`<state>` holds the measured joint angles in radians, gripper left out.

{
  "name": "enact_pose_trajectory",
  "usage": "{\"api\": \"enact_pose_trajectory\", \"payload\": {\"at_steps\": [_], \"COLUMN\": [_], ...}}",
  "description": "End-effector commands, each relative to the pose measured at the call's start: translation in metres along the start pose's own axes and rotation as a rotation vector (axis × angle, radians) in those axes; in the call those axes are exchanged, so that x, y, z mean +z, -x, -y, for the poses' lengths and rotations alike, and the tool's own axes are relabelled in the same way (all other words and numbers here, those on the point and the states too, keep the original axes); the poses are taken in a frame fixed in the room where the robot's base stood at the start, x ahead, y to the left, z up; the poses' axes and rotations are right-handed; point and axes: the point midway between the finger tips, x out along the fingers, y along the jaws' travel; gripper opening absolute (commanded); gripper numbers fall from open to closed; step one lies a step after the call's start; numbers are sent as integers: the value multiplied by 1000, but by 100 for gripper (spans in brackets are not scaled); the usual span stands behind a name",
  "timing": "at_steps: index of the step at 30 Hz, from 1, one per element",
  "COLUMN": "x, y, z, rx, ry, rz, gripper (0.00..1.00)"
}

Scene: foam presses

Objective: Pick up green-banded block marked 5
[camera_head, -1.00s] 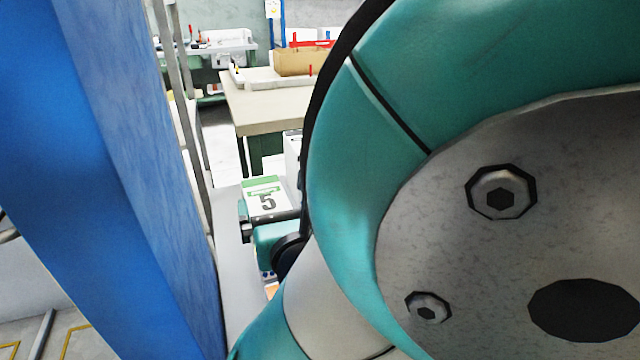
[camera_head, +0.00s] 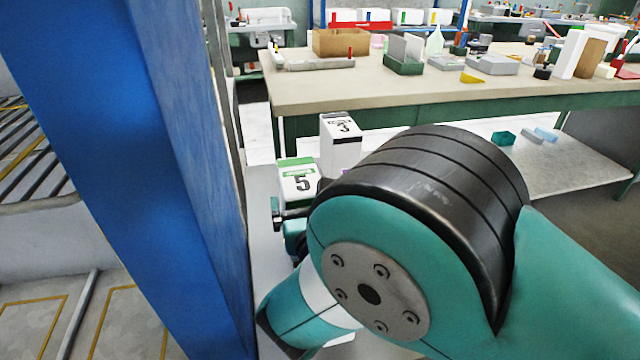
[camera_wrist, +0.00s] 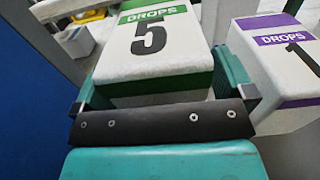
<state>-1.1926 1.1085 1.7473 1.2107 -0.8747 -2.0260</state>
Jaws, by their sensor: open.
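The green-banded block marked 5 (camera_head: 300,182) is white and stands on a light surface beside the blue post. It fills the upper middle of the wrist view (camera_wrist: 150,55), with "DROPS" on its green band. My gripper (camera_wrist: 162,82) is open, with a teal finger on each side of this block. The block lies between the fingers, close to the dark gripper bar. I cannot tell whether either finger touches it. In the head view my gripper (camera_head: 290,228) is partly hidden behind my arm.
A purple-banded block marked 1 (camera_wrist: 285,60) stands close to the right finger. A white block marked 3 (camera_head: 341,142) stands behind block 5. A blue post (camera_head: 185,150) rises close on the left. A workbench (camera_head: 420,92) with boxes and tools stands beyond.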

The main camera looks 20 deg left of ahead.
Motion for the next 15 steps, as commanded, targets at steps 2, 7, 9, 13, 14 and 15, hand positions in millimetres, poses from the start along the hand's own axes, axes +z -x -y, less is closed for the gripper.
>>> {"api": "enact_pose_trajectory", "payload": {"at_steps": [2,7,9,13,14,15], "x": [1,0,0,0,0,0], "y": [-8,-11,-11,-11,-11,-11], "z": [0,0,0,0,0,0], "rx": [-1,2,2,2,1,1], "ry": [-1,1,1,1,1,1], "rz": [2,1,1,1,1,0], "gripper": [100,100,100,79,72,63]}}
